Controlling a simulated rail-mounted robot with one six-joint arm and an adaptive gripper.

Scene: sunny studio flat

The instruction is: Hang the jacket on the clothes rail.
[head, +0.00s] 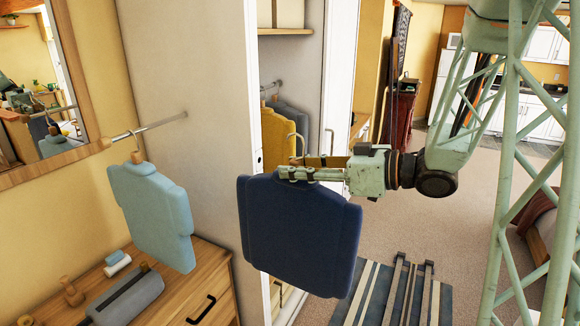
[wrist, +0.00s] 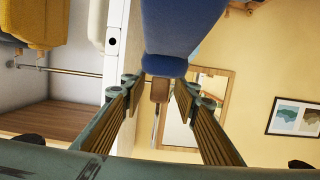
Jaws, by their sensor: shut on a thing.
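A dark blue jacket (head: 300,240) hangs upright below my gripper (head: 285,172), clear of any rail. My gripper is shut at the top of the jacket, on its hanger. In the wrist view the jacket (wrist: 180,30) is at the top and the wooden hanger neck (wrist: 160,89) lies between the fingertips.
A wooden dresser (head: 215,272) with a grey case (head: 127,298) and small items stands below the wall rail. A mirror (head: 40,90) hangs above it. The wardrobe's white side panel (head: 240,75) is between the two rails. Floor is open at right, with a striped rug (head: 375,290).

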